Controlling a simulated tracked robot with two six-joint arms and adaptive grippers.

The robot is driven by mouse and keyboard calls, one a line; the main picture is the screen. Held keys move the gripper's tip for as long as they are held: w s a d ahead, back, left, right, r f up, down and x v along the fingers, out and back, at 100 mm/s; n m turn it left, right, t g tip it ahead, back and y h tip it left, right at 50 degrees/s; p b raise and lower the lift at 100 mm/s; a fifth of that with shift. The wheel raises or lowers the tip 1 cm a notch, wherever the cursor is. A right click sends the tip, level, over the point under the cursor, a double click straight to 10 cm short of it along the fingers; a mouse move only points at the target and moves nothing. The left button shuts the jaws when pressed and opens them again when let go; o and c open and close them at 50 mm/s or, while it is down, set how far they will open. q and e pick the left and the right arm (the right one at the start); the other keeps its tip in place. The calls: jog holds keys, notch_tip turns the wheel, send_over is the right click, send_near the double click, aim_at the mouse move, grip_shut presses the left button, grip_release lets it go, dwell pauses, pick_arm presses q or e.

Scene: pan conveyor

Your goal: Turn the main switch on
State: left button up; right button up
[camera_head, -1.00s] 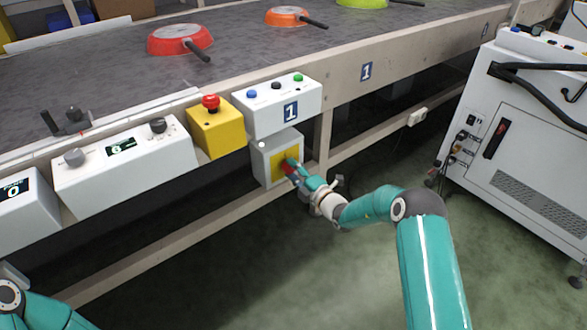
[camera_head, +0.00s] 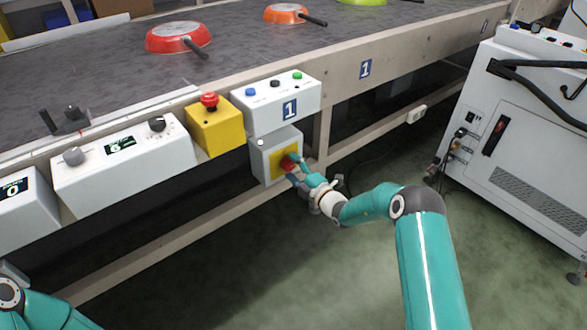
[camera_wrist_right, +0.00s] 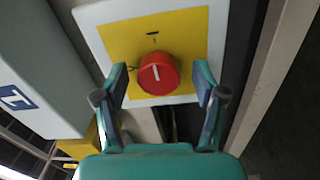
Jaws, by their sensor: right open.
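The main switch is a red round knob (camera_head: 288,162) on a yellow plate on the front of a small grey box (camera_head: 262,165) under the conveyor edge. In the right wrist view the knob (camera_wrist_right: 158,73) shows a white line that runs nearly upright, towards a small black mark above it. Another small dark mark lies left of the knob, too small to read. My right gripper (camera_head: 294,170) is open at the knob; in its wrist view the fingers (camera_wrist_right: 161,82) stand apart on either side of it, with gaps visible. My left gripper is out of view; only that arm shows at lower left.
Above the switch box is a white button box (camera_head: 277,105) marked 1. Left of it are a yellow box with a red emergency button (camera_head: 209,101) and a white control panel (camera_head: 125,165). Pans (camera_head: 178,38) lie on the belt. A grey cabinet (camera_head: 530,140) stands at right.

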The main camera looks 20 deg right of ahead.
jog(key=v, duration=1.2)
dwell(0.4)
